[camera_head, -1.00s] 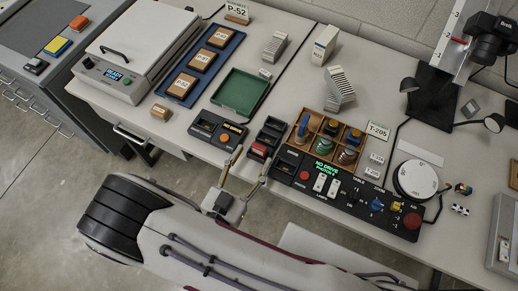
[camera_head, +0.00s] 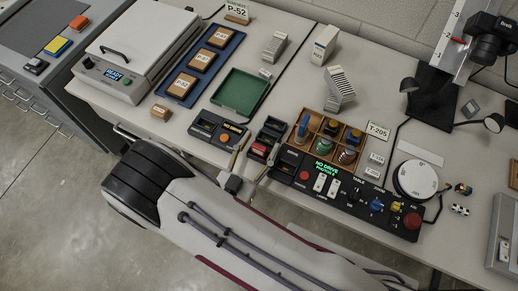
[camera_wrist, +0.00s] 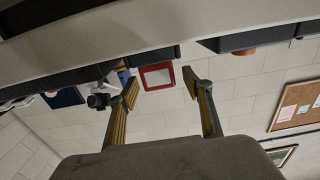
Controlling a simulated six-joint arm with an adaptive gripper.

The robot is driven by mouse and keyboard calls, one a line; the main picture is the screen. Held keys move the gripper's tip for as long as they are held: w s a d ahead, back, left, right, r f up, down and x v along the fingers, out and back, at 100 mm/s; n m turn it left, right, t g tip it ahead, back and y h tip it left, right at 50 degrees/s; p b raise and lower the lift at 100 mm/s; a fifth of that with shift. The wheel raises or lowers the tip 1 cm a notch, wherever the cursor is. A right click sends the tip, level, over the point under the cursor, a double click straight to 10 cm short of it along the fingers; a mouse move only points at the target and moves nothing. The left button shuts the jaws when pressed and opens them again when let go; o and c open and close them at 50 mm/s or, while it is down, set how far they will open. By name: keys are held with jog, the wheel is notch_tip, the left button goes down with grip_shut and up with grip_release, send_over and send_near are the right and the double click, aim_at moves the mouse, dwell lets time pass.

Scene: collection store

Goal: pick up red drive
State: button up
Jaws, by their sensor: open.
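The red drive (camera_head: 259,150) sits at the front of the black rack (camera_head: 274,123) on the bench. In the wrist view its red-framed end (camera_wrist: 157,76) shows between my fingers, somewhat nearer the left one. My gripper (camera_head: 252,158) is open and empty at the bench's front edge, just in front of the drive. It also shows in the wrist view (camera_wrist: 161,84), with a finger on each side of the drive's end. I cannot tell how far the fingertips are from the drive.
A black box with an orange button (camera_head: 217,130) stands left of the rack. The control panel reading NO DRIVE (camera_head: 345,197) and a wooden tray of spools (camera_head: 318,129) are close on the right. A green tray (camera_head: 240,91) lies behind. Floor is clear in front.

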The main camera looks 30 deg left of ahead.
jog(key=shift+w, duration=0.25)
dwell(0.3)
jog(key=c, duration=1.2)
jog(key=shift+r, duration=0.25)
jog(key=shift+c, duration=0.2)
jog(key=shift+r, duration=4.75)
